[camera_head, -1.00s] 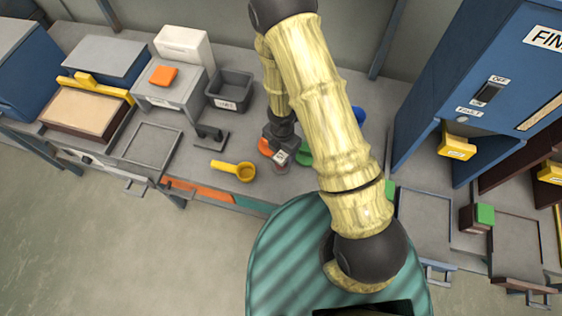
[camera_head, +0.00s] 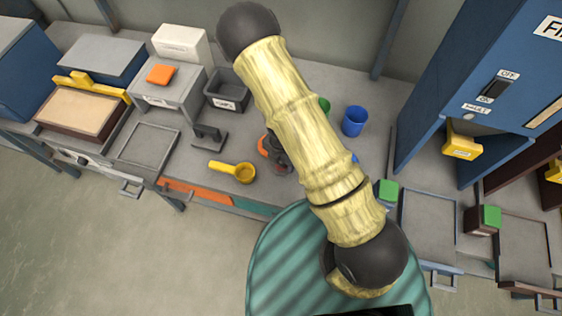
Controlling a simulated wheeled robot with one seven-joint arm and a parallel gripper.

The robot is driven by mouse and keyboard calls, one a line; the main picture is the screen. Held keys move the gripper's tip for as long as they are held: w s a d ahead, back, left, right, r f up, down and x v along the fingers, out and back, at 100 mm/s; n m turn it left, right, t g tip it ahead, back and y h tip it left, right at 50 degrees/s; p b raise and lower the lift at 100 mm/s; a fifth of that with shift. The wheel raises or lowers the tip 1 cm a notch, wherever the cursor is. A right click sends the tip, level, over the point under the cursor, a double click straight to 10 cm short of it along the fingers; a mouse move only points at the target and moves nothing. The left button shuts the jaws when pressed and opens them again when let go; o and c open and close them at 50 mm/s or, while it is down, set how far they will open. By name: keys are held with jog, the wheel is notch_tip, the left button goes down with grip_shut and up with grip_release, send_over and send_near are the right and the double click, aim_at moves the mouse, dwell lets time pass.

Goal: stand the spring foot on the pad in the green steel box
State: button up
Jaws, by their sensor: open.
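My gripper (camera_head: 279,158) is mostly hidden behind my pale arm; only a dark part of it shows at the arm's left edge, low over the bench. It is open. A small grey and reddish piece (camera_head: 284,169) shows just below it; I cannot tell whether this is the spring foot or whether the gripper touches it. I cannot make out a green steel box or its pad. Small green blocks show at the right, one by the arm (camera_head: 388,192) and one on a brown block (camera_head: 487,218).
A yellow ladle (camera_head: 240,171) lies left of my gripper, with an orange round thing (camera_head: 263,146) close by. A blue cup (camera_head: 354,121) and a partly hidden green cup (camera_head: 324,105) stand behind. A grey bin (camera_head: 216,98), a dark stand (camera_head: 208,140) and a blue cabinet (camera_head: 470,80) flank the arm.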

jog(key=shift+c, duration=0.4)
jog(key=c, duration=1.1)
jog(key=shift+o, duration=0.2)
jog(key=shift+r, duration=0.1)
notch_tip(320, 180, up, 10)
jog(key=p, duration=0.6)
